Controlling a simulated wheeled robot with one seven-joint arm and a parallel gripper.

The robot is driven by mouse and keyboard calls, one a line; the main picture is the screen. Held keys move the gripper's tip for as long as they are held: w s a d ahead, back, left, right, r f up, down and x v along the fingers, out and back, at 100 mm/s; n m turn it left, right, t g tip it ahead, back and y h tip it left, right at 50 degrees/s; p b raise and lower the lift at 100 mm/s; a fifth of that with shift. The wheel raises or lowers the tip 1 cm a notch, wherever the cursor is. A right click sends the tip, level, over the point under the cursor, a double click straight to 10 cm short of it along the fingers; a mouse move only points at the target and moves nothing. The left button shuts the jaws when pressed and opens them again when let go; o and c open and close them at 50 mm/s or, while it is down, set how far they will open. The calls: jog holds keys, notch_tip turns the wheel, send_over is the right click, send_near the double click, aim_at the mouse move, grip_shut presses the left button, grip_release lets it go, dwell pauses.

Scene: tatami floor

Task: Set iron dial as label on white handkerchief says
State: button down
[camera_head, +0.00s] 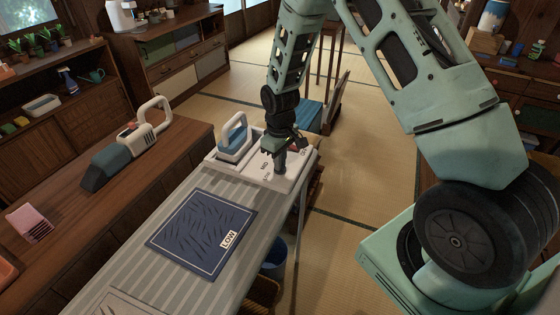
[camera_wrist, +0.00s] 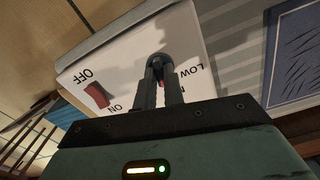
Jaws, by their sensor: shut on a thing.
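A white control panel (camera_head: 294,178) sits at the far end of the ironing board, and it fills the middle of the wrist view (camera_wrist: 207,35). It bears a red switch (camera_wrist: 97,95) between OFF and ON, and the word LOW near my fingers. My gripper (camera_wrist: 160,65) points down at the panel, shut on the dial, which my fingers mostly hide; its setting cannot be read. A blue and white iron (camera_head: 234,140) stands beside the panel. A dark blue handkerchief (camera_head: 195,228) on the board carries a white LOW label (camera_head: 229,239). A pale cloth (camera_head: 125,305) is cut off at the lower edge, with no label visible.
The striped ironing board (camera_head: 130,215) runs toward me. A wooden counter (camera_head: 150,170) at left holds a teal and white appliance (camera_head: 112,158) and a pink object (camera_head: 31,224). A blue bucket (camera_head: 274,258) stands beside the board. Tatami floor is open beyond.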

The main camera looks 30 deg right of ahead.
jog(key=m, duration=0.4)
jog(key=shift+m, duration=0.4)
jog(key=m, duration=0.4)
jog(key=shift+m, duration=0.3)
jog(key=c, duration=1.5)
grip_release()
jog(key=shift+r, duration=0.15)
notch_tip(320, 180, up, 17)
jog(key=b, duration=0.1)
jog(key=shift+r, duration=0.1)
